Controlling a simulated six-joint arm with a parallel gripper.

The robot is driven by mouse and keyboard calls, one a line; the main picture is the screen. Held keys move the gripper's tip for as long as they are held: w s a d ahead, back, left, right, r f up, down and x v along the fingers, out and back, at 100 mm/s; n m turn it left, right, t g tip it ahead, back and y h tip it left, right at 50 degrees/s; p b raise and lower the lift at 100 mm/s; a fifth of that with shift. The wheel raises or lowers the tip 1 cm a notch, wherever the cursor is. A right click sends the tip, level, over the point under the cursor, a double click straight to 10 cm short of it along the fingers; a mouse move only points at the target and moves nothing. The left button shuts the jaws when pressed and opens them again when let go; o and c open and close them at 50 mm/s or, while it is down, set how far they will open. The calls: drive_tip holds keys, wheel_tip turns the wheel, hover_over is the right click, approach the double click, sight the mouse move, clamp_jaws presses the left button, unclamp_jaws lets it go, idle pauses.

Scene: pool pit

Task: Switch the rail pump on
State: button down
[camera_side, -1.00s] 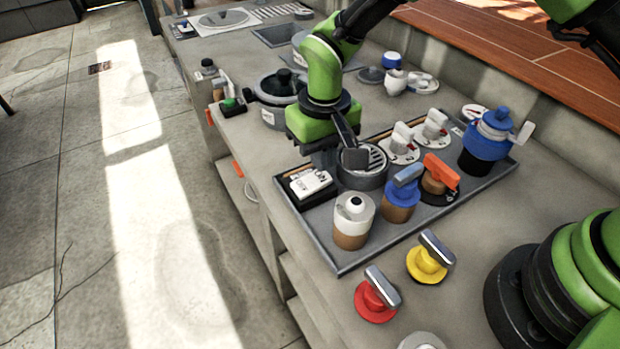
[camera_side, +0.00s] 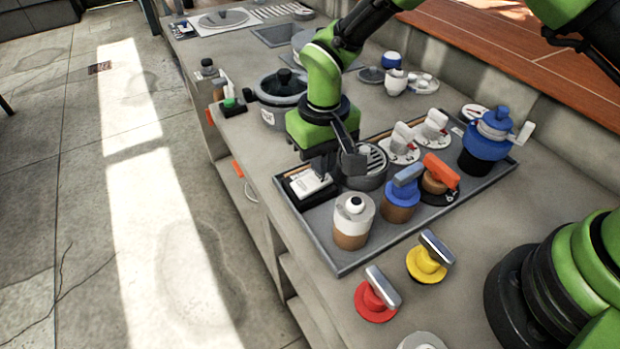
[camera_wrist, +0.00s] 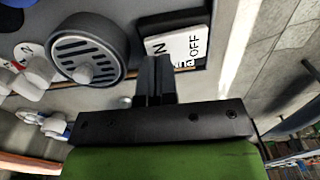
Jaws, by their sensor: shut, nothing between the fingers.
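A white rocker switch (camera_side: 311,184) in a black housing (camera_side: 291,188) sits in the left part of the grey tray (camera_side: 352,262). In the wrist view the white rocker (camera_wrist: 194,45) shows "OFF" at its right and an "N" at its left. Its black housing (camera_wrist: 160,21) shows above it. My gripper (camera_side: 324,170) is shut and empty, pointing down over the far side of the rocker. In the wrist view its fingertips (camera_wrist: 154,62) overlap the rocker's "N" end. I cannot tell whether they touch it, nor which way the rocker is tipped.
A round slotted drain (camera_side: 371,165) stands close right of the switch. A white-topped knob (camera_side: 353,220), a blue-handled valve (camera_side: 403,192) and an orange-handled valve (camera_side: 438,178) share the tray. Red (camera_side: 376,299) and yellow (camera_side: 428,263) valves stand on the counter in front.

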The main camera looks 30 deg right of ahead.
drive_tip(key=shift+f, duration=0.85)
idle(0.3)
drive_tip(key=shift+r, duration=3.5)
drive_tip(key=shift+r, duration=0.1)
drive_tip(key=s+d+r+m+t+y, duration=0.1)
drive_tip(key=s+d+r+t, duration=0.2)
drive_tip(key=r, duration=0.5)
drive_tip(key=s+d+r+m+y, duration=0.1)
drive_tip(key=s+d+r, duration=0.2)
drive_tip(key=d+r, duration=0.35)
drive_tip(key=s+d+r+m+t, duration=0.1)
drive_tip(key=s+r+t, duration=0.1)
drive_tip(key=s, duration=0.5)
drive_tip(key=s+d+r+m+t, duration=0.1)
drive_tip(key=s+d+r+t, duration=0.1)
drive_tip(key=s, duration=0.5)
drive_tip(key=shift+s+d+r, duration=0.2)
drive_tip(key=shift+d+r, duration=0.05)
drive_tip(key=shift+r, duration=0.45)
